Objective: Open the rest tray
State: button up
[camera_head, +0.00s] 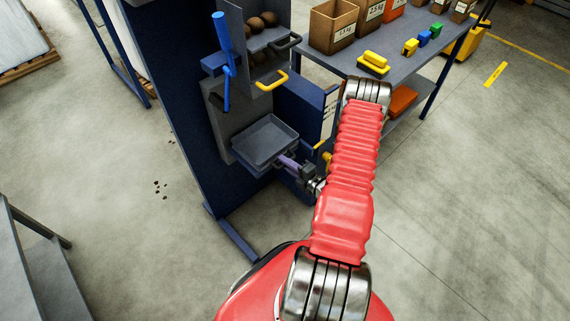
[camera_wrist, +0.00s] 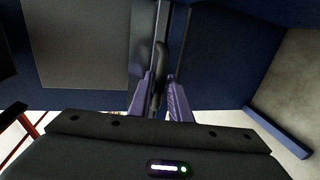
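A shallow grey tray (camera_head: 265,143) sticks out low on the front of the blue grader; I cannot tell if it is the rest tray. My gripper (camera_head: 287,161) is at its lower right edge, with purple fingers pointing toward the grader. In the wrist view, a dark upright handle (camera_wrist: 160,78) stands between the two fingers (camera_wrist: 161,92). The handle nearly fills the gap; whether both fingers press on it is unclear. Above the tray, the grader has a yellow handle (camera_head: 272,81) and a black handle (camera_head: 286,43), with brown potatoes (camera_head: 262,21) behind.
A blue lever (camera_head: 224,60) stands on the grader's left. A grey table (camera_head: 405,65) to the right carries crates (camera_head: 333,25) and yellow, blue and green blocks. Small dark bits (camera_head: 158,189) lie on the floor. The floor at the lower right is clear.

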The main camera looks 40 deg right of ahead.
grip_shut()
